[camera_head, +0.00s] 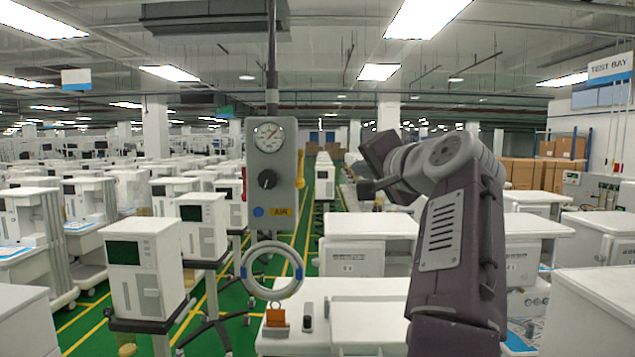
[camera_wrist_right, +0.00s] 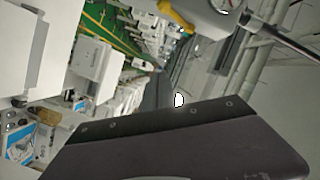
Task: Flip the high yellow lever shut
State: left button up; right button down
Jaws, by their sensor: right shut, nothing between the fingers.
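A grey hanging air panel (camera_head: 272,190) with a round gauge, a black knob and an AIR label hangs left of centre in the head view. The yellow lever (camera_head: 300,168) is on its right side and looks roughly upright. In the right wrist view the lever (camera_wrist_right: 174,16) shows at the top, beside the panel (camera_wrist_right: 215,18). My right gripper (camera_head: 366,187) is shut and empty, to the right of the lever and apart from it. Its fingertips are small and dark in the head view. My left gripper is not in view.
White carts (camera_head: 370,226) stand in rows below and behind. A vertical pole (camera_head: 272,60) holds the panel from above. The space between panel and gripper looks clear.

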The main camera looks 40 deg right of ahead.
jog(key=s+d+f+n+g+h+b, duration=0.1)
jog(key=s+d+f+n+g+h, duration=0.3)
jog(key=s+d+f+n+g, duration=0.75)
jog(key=s+d+f+n+g+h+b, duration=0.35)
jog(key=s+f+n+g, duration=0.25)
jog(key=s+n+g, duration=0.35)
jog(key=w+a+r+n+t+h+b, duration=0.3)
jog(key=w+n+h, duration=0.2)
jog(key=w+n, duration=0.25)
jog(key=w+a+r+n+t+h+b, duration=0.2)
jog(key=w+a+r+n+h, duration=0.15)
jog(key=w+n+h, duration=0.35)
jog(key=w+a+f+n+t+y+b, duration=0.3)
jog(key=w+a+n+t, duration=0.8)
jog(key=a, duration=0.5)
jog(key=w+t+y+b, duration=0.1)
jog(key=w+t+b, duration=0.1)
jog(key=t, duration=0.1)
jog(key=shift+a+f, duration=0.2)
jog(key=shift+a, duration=0.05)
